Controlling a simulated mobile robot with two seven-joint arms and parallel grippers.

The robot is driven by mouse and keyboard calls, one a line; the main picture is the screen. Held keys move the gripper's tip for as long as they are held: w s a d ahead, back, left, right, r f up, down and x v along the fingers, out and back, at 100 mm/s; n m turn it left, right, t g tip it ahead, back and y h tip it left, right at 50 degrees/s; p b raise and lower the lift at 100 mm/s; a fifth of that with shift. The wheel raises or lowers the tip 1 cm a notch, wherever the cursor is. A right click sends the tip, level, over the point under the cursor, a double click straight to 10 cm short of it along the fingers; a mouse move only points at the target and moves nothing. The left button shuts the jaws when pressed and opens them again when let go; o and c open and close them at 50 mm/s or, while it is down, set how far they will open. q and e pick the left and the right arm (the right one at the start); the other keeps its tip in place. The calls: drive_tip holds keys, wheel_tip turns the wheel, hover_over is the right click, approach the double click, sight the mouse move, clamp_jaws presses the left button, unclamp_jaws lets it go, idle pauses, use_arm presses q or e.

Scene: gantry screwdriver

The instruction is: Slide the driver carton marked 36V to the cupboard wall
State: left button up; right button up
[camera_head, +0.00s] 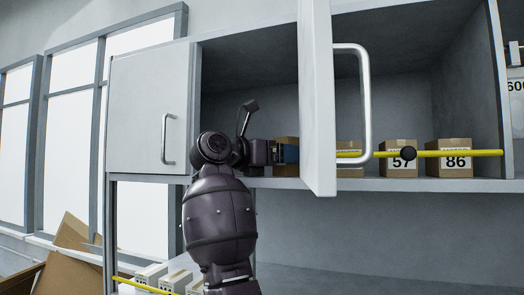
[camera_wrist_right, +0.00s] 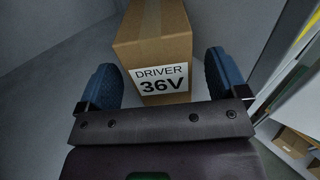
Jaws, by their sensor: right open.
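The brown driver carton marked 36V (camera_wrist_right: 152,38) fills the top middle of the right wrist view, its white label facing me. My right gripper (camera_wrist_right: 160,72) is open, with one blue finger on each side of the carton; narrow gaps show, and I cannot tell whether either finger touches it. In the head view the right gripper (camera_head: 288,153) reaches into the open cupboard at shelf height. A brown carton (camera_head: 285,141) shows just behind its blue finger, its label hidden. The grey cupboard back wall (camera_head: 265,105) is behind. My left gripper is not in view.
An open cupboard door (camera_head: 317,100) with a handle juts out just right of the gripper. Cartons marked 57 (camera_head: 398,172) and 86 (camera_head: 456,143), and one partly hidden carton (camera_head: 350,172), stand farther right behind a yellow bar (camera_head: 470,153). The left door (camera_head: 140,100) is closed.

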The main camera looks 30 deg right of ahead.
drive_tip(key=shift+w+d+p, duration=0.1)
drive_tip(key=shift+d+p, duration=0.2)
drive_tip(key=shift+d, duration=1.35)
drive_tip(key=c, duration=1.2)
